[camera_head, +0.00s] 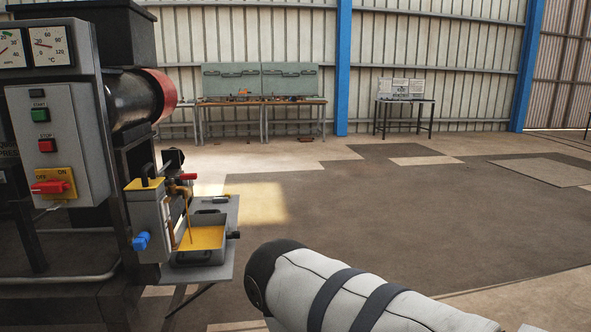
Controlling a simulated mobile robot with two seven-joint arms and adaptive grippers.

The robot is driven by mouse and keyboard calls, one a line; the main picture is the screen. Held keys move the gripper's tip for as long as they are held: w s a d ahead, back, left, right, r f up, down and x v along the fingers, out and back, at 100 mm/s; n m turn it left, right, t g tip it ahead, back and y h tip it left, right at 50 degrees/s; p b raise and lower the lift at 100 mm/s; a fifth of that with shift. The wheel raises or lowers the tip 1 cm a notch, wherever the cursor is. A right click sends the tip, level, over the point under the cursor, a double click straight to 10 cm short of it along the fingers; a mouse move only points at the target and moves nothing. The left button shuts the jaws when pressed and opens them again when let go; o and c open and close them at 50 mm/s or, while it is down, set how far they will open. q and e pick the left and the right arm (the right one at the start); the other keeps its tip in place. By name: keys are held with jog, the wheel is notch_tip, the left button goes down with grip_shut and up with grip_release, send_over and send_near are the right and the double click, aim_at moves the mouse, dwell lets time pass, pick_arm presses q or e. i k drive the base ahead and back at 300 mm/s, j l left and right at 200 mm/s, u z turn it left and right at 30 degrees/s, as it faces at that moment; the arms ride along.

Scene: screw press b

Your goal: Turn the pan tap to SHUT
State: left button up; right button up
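A press stands at the left, with a grey unit (147,222) on its front that carries a blue knob (140,241). Beside the unit a yellow-lined pan (203,240) sits on a grey shelf (222,270). A small red handle (187,177) sits above the pan, and a thin amber strand (189,222) reaches down towards it. A dark knob (233,235) sticks out at the pan's right end. No label shows which of these is the pan tap, and I cannot read a tap position. Neither of my grippers is in view.
A grey panel (60,135) holds a green START button, a red STOP button and a red OFF/ON switch (50,187). My white arm link (350,292) fills the lower right, close to the shelf. Workbenches (262,102) stand far back. The floor between is open.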

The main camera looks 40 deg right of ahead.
aim_at(183, 176)
jog(key=z, duration=0.65)
jog(key=i+l+u, duration=0.65)
jog(key=i+l, duration=0.15)
jog(key=l, duration=0.25)
jog(key=i+l+u, duration=0.25)
jog(key=l, duration=0.15)
jog(key=i+l+u, duration=0.2)
jog(key=l, duration=0.25)
jog(key=l+u, duration=0.2)
jog(key=l, duration=0.25)
jog(key=i+l+u, duration=0.25)
jog(key=l, duration=0.3)
jog(key=l+u, duration=0.2)
jog(key=l, duration=0.3)
jog(key=k, duration=0.05)
